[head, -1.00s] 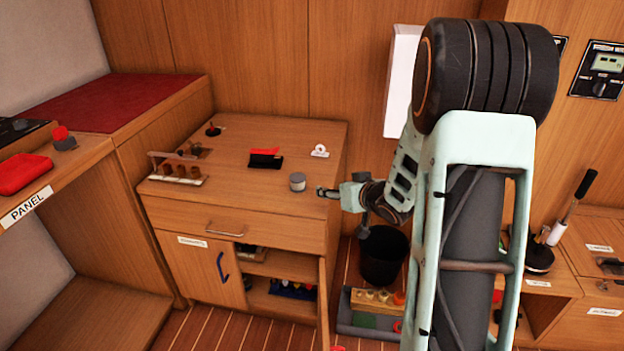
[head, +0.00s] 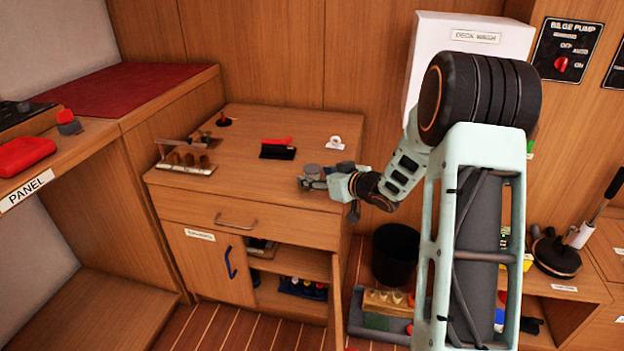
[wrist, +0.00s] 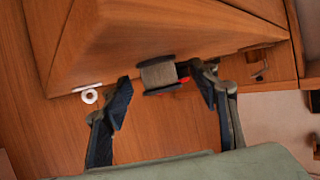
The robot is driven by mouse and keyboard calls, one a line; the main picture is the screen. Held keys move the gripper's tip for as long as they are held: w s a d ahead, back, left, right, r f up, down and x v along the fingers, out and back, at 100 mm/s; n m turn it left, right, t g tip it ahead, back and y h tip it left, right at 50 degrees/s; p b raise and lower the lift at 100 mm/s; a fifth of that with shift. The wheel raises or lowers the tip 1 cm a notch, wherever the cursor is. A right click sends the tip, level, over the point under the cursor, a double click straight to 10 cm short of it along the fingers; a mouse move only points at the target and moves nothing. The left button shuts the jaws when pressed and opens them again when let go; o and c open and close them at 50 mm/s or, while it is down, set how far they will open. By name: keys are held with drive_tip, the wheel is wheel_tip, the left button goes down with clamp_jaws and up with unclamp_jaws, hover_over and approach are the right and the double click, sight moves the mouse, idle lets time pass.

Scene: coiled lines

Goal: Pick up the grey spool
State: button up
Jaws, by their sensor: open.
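The grey spool (head: 312,170) stands upright on the wooden counter top (head: 240,185), near its right front edge. In the wrist view the spool (wrist: 158,75) shows from the side, with dark flanges and a lighter grey winding. My gripper (head: 311,184) is at the spool, low over the counter. In the wrist view my gripper (wrist: 164,88) is open. Its two dark fingertips are on either side of the spool, with a visible gap at the left one. I cannot tell whether the right fingertip touches it.
A black and red item (head: 278,150) and a white roll (head: 335,143) lie behind the spool. A wooden rack with pegs (head: 186,165) stands at the left of the counter. A black bin (head: 396,255) is on the floor at right. The lower cabinet door (head: 337,300) is open.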

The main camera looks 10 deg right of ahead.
drive_tip(key=shift+x, duration=0.9)
drive_tip(key=shift+d, duration=0.1)
drive_tip(key=shift+c, duration=0.4)
drive_tip(key=c, duration=1.1)
drive_tip(key=shift+c, duration=0.3)
drive_tip(key=shift+r, duration=0.15)
